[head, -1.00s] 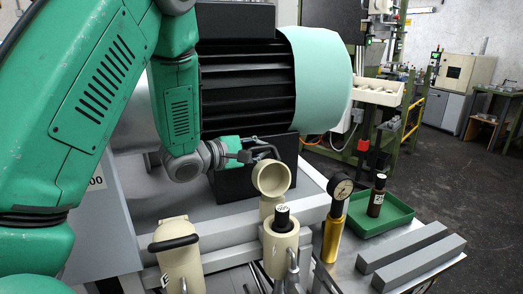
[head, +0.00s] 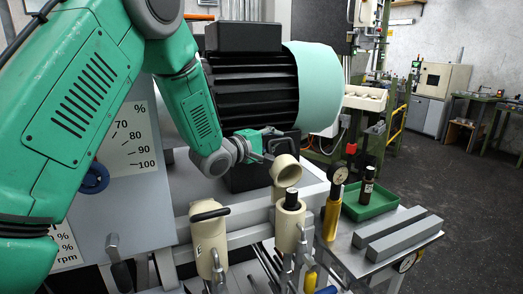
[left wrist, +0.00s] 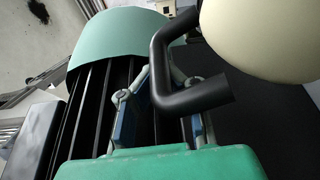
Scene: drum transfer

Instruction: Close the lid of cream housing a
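A cream housing (head: 290,228) stands at lower centre in the head view, with a dark cylinder (head: 291,198) upright in its mouth. Its round cream lid (head: 286,171) is open, raised above and behind the mouth. A bent black handle (left wrist: 188,98) beside the cream lid (left wrist: 265,35) shows in the left wrist view. My left gripper (head: 266,143) is just behind and left of the lid. Its fingers (left wrist: 162,85) are apart, with the handle in front of and between them; contact cannot be told. My right gripper is not in view.
A second cream housing (head: 208,245) with a black handle stands to the left, its lid down. A large black motor with a pale green cover (head: 315,85) is behind. A gauge on a yellow body (head: 333,205), a green tray (head: 368,207) and grey bars (head: 400,238) lie right.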

